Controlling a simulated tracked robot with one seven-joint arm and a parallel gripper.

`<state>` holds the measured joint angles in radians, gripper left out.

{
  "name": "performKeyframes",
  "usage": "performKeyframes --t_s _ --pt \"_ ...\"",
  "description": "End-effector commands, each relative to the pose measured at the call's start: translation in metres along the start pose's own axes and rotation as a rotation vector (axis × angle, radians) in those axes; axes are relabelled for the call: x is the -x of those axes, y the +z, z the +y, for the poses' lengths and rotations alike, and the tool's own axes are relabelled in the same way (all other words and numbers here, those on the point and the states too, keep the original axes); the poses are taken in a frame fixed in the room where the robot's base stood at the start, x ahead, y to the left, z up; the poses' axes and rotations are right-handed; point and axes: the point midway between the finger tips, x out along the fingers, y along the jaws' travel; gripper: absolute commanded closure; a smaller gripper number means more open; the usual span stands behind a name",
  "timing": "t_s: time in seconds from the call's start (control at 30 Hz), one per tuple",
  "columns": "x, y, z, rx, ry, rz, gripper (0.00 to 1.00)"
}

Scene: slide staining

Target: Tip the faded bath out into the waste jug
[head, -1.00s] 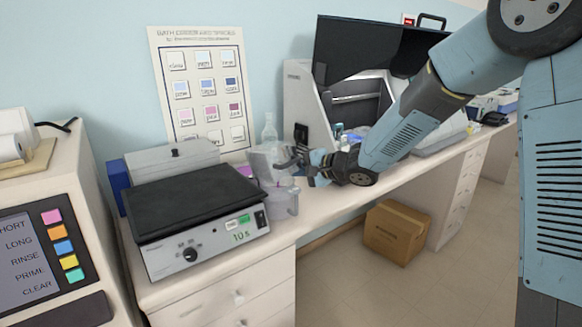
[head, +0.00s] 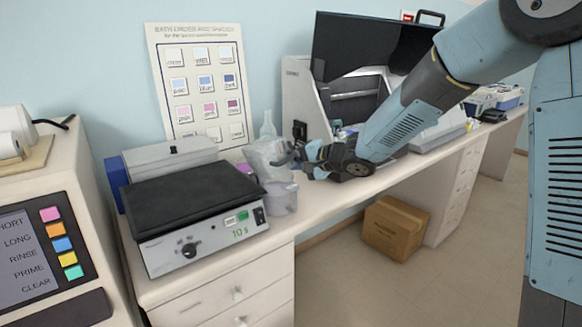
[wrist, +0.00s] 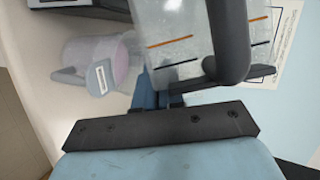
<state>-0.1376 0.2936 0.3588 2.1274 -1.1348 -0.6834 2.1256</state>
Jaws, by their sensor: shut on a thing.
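The faded bath (head: 264,161) is a clear, nearly colourless vessel. It is held tilted above the waste jug (head: 283,200), overlapping its rim in the head view. My gripper (head: 290,157) is shut on the bath from the right. In the wrist view the bath (wrist: 178,40) shows orange and dark level lines, with a dark finger (wrist: 233,45) against it. The translucent jug stands on the bench and also shows in the wrist view (wrist: 85,60), with a pinkish tint inside and a pale label. I cannot make out a stream of liquid.
A hot plate (head: 190,205) with a dark top stands close left of the jug, its display reading 10 s. A clear bottle (head: 267,125) stands behind the bath. A colour chart (head: 195,85) hangs on the wall. The bench front edge is close to the jug.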

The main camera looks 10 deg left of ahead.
Motion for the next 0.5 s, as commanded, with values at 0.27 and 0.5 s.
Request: performKeyframes --t_s 0.27,0.5 --pt "0.0004 0.0000 -0.0014 0.018 0.007 0.006 1.00" --pt "0.0028 0.0017 -0.0107 0.121 0.044 0.039 1.00"
